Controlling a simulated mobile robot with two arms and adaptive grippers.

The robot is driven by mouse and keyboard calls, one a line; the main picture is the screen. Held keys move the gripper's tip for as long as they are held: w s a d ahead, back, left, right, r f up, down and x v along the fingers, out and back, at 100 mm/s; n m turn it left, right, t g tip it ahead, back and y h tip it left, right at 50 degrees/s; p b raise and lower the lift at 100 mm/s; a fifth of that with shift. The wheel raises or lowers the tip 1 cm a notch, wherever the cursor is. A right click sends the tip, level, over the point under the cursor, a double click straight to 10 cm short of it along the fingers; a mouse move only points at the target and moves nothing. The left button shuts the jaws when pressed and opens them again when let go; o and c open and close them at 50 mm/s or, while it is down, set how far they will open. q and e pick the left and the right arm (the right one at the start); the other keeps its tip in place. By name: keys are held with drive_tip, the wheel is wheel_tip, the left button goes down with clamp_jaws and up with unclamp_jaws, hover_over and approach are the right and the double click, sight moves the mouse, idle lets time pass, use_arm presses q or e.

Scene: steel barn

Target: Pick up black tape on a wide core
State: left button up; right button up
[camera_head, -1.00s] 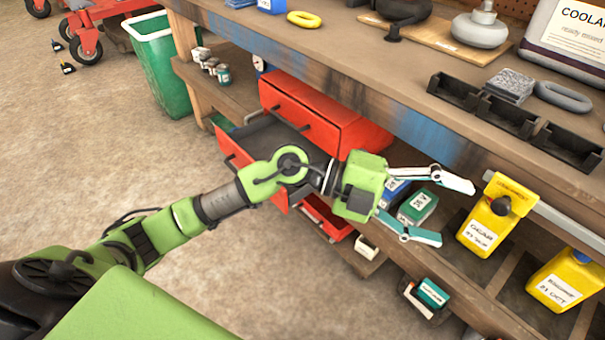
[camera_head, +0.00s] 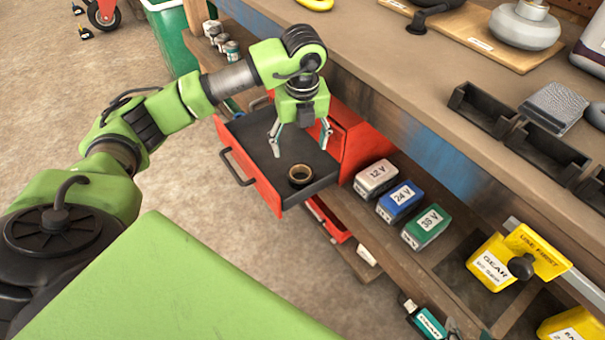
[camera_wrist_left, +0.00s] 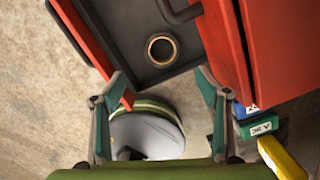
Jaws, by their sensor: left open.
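The black tape on a wide core (camera_head: 300,175) lies in the open drawer (camera_head: 262,148) of the red cabinet, near one corner of its dark floor. It looks like a small ring with a tan inside. In the left wrist view the tape (camera_wrist_left: 162,50) lies flat, ahead of the fingertips. My left gripper (camera_head: 301,143) points down over the drawer, open and empty, above and apart from the tape. Its fingers (camera_wrist_left: 158,85) are spread wide in the left wrist view. My right gripper is not in view.
The workbench top (camera_head: 440,100) overhangs behind the drawer. Battery boxes, including a blue one (camera_head: 400,201) and a green one (camera_head: 426,228), stand on the shelf to the right. The drawer has a front handle (camera_head: 236,168).

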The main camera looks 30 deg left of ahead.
use_arm(q)
drive_tip(key=f, duration=0.2)
drive_tip(key=f+b, duration=0.1)
drive_tip(key=f, duration=0.3)
drive_tip(key=shift+w+a+f, duration=0.1)
drive_tip(key=shift+w+a, duration=0.1)
drive_tip(key=shift+w, duration=0.05)
drive_tip(key=shift+f+b, duration=0.3)
drive_tip(key=shift+f, duration=0.2)
drive_tip(key=f, duration=0.1)
drive_tip(key=f+b, duration=0.1)
drive_tip(key=f, duration=0.1)
drive_tip(key=w+f, duration=0.1)
drive_tip(key=shift+a+f+b, duration=0.2)
drive_tip(key=shift+f+b, duration=0.1)
drive_tip(key=shift+f, duration=0.05)
drive_tip(key=c, duration=1.2)
use_arm(e)
drive_tip(key=w+a+r+t+y, duration=0.1)
drive_tip(key=w+a+r+t, duration=0.1)
drive_tip(key=w+r+t, duration=0.2)
drive_tip(key=w+a+r+t+y, duration=0.1)
drive_tip(key=w+r+t, duration=0.4)
drive_tip(key=r, duration=0.5)
drive_tip(key=shift+w+a+r+y, duration=0.35)
drive_tip(key=shift+w+a, duration=0.25)
drive_tip(key=shift+a, duration=0.2)
